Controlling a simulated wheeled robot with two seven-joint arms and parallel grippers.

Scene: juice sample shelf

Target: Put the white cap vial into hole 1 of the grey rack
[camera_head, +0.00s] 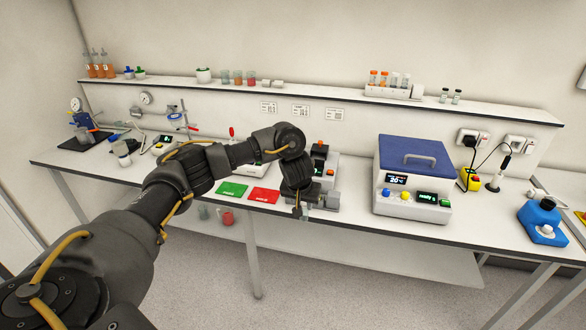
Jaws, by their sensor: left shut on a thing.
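My left gripper (299,208) points down over the front edge of the bench, in the middle of the view. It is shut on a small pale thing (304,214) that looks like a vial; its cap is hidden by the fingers. A grey block-like fixture (330,201) sits on the bench just right of the gripper; whether it has holes cannot be made out. A light rack (394,94) on the shelf holds orange-capped vials (378,79) and white-capped vials (400,80). My right gripper is not in view.
A green mat (232,189) and a red mat (263,195) lie left of the gripper. A blue-lidded machine (413,172) stands to the right.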

